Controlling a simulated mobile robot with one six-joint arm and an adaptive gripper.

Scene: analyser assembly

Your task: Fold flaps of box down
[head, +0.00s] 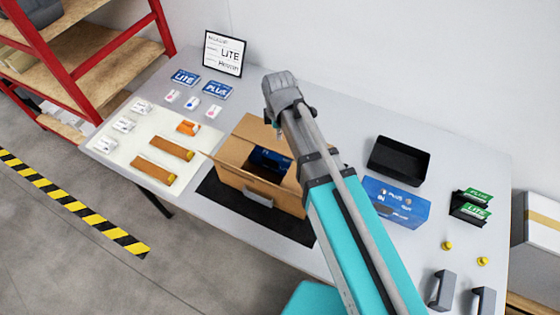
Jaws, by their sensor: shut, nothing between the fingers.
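An open brown cardboard box (232,180) stands on a black mat (215,190) near the middle of the table. A blue printed package (268,158) lies inside it and shows through the open top. A narrow flap (206,154) sticks out at the box's left side. The box's right side and any flap there are partly hidden behind my arm. My gripper (274,124) is at the end of the arm, above the back part of the box. It is shut and empty, and mostly hidden by my wrist. I cannot tell whether it touches the box.
A blue PLUS box (396,202) and a black tray (398,161) stand right of the box. Green-labelled parts (470,204), yellow knobs (447,245) and grey brackets (441,290) lie farther right. A white mat (122,152) with brown pieces lies left. A framed sign (224,54) stands behind.

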